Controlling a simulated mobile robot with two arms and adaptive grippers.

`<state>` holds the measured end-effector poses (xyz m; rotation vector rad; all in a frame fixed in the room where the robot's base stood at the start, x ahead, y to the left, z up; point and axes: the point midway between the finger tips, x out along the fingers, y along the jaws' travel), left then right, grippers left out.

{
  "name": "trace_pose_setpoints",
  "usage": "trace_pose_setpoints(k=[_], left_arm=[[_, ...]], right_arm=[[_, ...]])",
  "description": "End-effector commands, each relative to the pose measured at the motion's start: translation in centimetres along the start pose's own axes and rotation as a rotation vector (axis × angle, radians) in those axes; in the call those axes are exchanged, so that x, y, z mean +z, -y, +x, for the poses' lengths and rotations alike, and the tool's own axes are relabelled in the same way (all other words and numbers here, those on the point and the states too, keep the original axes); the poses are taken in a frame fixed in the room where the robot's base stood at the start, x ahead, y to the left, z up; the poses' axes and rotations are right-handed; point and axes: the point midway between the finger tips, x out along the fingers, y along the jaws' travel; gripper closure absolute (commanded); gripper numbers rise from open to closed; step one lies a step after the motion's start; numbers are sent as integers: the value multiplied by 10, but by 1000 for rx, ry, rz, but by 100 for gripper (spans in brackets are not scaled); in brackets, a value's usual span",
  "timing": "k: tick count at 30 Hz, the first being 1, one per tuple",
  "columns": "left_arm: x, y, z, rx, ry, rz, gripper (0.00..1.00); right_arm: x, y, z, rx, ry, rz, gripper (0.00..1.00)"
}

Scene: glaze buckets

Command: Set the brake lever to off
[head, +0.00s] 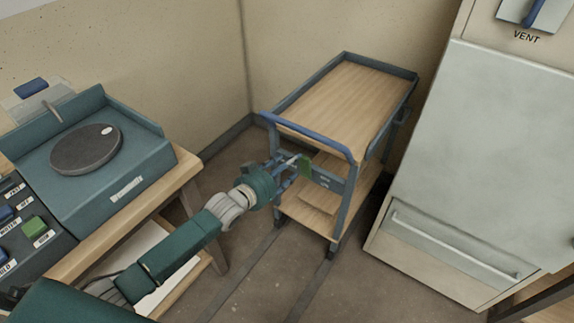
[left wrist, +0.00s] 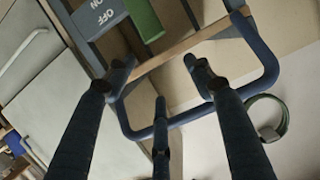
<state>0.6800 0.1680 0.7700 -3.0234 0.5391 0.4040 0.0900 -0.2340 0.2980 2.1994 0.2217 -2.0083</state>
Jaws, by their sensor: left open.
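The brake lever (head: 305,167) is a short green bar at the handle end of the wooden-decked trolley (head: 350,100). It also shows at the top of the left wrist view (left wrist: 145,18), beside a grey-blue plate (left wrist: 97,18) lettered OFF and ON. I cannot tell which setting it stands at. In the head view the plate (head: 328,182) is just right of the lever. My left gripper (head: 291,164) is open, with its fingertips close to the lever and apparently empty. In the left wrist view its spread fingers (left wrist: 160,75) are below the lever. My right gripper is not in view.
The trolley's blue push handle (head: 308,135) runs above the lever, close to my left gripper. A bench with a teal turntable machine (head: 115,165) stands at left. A large pale cabinet (head: 490,150) stands at right. Bare floor (head: 285,275) lies in front of the trolley.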

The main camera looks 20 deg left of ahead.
Motion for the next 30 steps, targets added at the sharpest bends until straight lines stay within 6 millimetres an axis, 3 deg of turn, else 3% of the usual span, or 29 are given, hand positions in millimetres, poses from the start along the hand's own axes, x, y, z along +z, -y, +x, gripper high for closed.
trace_pose_setpoints(k=[7,21,30], left_arm=[[2,0,-17,0,3,0,47],[1,0,-107,1,2,0,47],[0,0,-121,0,0,0,47]], right_arm=[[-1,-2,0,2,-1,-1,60],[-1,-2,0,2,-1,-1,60],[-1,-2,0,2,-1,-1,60]])
